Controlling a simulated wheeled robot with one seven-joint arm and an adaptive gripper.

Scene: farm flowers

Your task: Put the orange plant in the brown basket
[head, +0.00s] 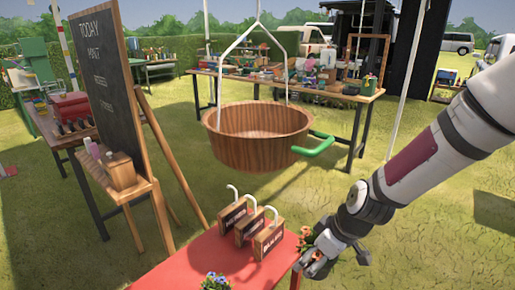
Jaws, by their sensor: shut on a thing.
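The orange plant (304,238) shows as a small patch of orange flowers and green leaves at the right edge of the red table. My gripper (310,260) is shut on it, low in the head view; the fingers hide its lower part. The brown basket (250,152) is a round wooden tub hanging from white straps, above and to the left of my gripper. It has a green handle (314,146) on its right side. The inside that shows looks empty.
The red table (215,250) carries several wooden boxes with white hooks (268,240) just left of my gripper, and a blue-flowered plant (215,282) at the front. A chalkboard easel (112,80) stands left. A cluttered table (372,92) stands behind the basket.

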